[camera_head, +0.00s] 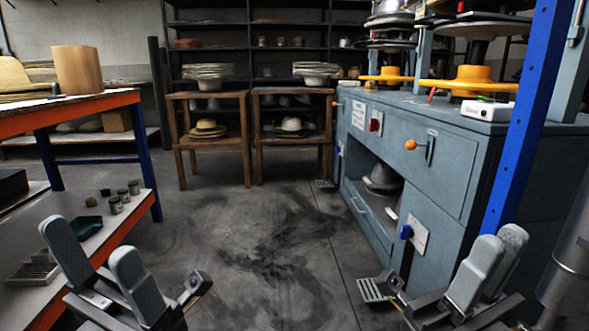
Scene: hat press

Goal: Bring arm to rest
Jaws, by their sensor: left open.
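My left gripper (92,242) shows at the lower left of the head view. Its two grey finger pads stand apart with nothing between them. It is over the floor, beside the front edge of the left bench's lower shelf. My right gripper (500,240) shows at the lower right, in front of the blue-grey press cabinet (455,215). Its finger pads point up and overlap in the picture, so the gap between them cannot be judged. No object shows in it.
The orange-edged bench (70,115) stands at left, with small jars (116,204) on its lower shelf. A blue post (520,120) rises near my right gripper. Wooden stands (212,115) with hats stand at the back. The middle floor (255,230) is clear.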

